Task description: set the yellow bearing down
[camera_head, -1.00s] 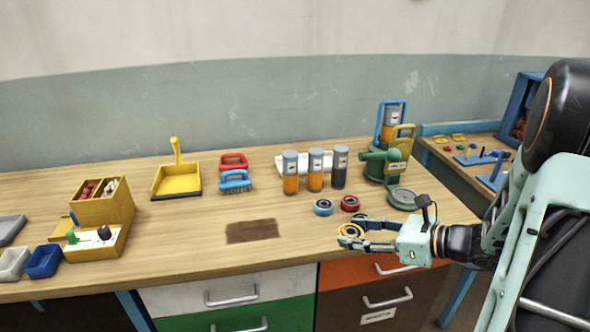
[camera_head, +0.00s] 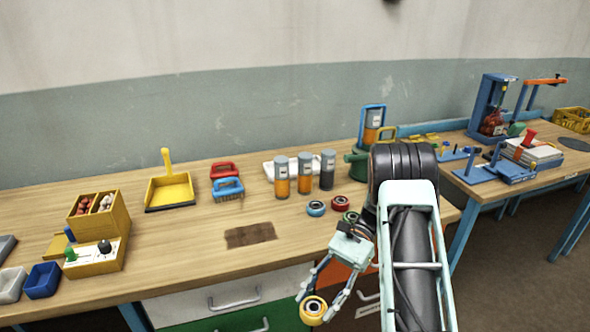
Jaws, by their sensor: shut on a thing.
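The yellow bearing (camera_head: 313,310) is a small ring with a dark centre, at the bottom middle of the head view. My gripper (camera_head: 322,303) is shut on it at the fingertips. The gripper points down and toward the viewer, and the bearing shows in front of the drawer fronts, clear of the tabletop in the picture. My forearm covers part of the bench's right end.
The wooden bench top (camera_head: 185,248) has free room around a dark brown patch (camera_head: 250,235). A blue bearing (camera_head: 316,208) and a red bearing (camera_head: 340,203) lie near several canisters (camera_head: 305,175). A yellow dustpan (camera_head: 170,190) and brushes stand farther left.

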